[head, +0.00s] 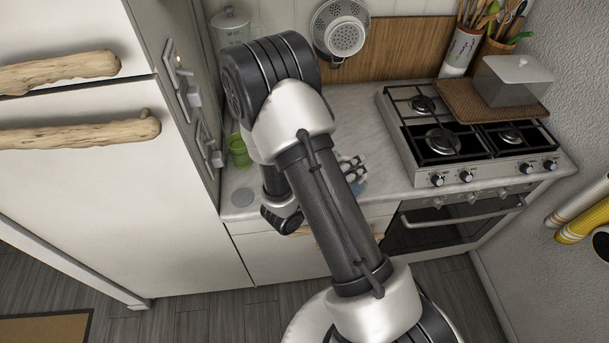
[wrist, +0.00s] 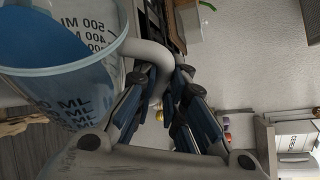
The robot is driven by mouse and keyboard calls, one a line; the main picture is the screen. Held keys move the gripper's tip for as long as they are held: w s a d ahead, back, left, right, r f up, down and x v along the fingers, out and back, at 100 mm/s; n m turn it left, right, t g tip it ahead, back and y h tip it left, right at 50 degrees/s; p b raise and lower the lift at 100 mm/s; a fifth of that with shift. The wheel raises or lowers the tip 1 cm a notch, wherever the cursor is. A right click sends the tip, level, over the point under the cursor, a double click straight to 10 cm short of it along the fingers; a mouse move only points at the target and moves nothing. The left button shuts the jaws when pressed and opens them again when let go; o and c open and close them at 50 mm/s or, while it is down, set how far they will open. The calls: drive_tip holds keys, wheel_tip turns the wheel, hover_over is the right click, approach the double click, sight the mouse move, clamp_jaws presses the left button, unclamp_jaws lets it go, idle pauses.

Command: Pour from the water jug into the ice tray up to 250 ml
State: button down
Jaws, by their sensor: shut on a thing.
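The water jug (wrist: 65,75) is a clear bluish vessel with dark ML marks, at the upper left of the wrist view. Blue water (wrist: 35,35) shows inside it. Its thick pale handle (wrist: 150,52) curves out to the right. My gripper (wrist: 165,80) is shut on this handle, with the dark blue fingers on both sides of it. In the head view my arm hides the gripper and most of what it holds. A small pale, dark-marked patch (head: 352,168) shows beside my forearm; I cannot tell whether it is the jug. I cannot make out the ice tray in either view.

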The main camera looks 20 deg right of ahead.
drive_tip(key=shift+w+a+r+n+h, duration=0.15)
drive_tip(key=shift+w+a+n+h, duration=0.35)
drive_tip(key=shift+w+n, duration=0.3)
idle(2.5)
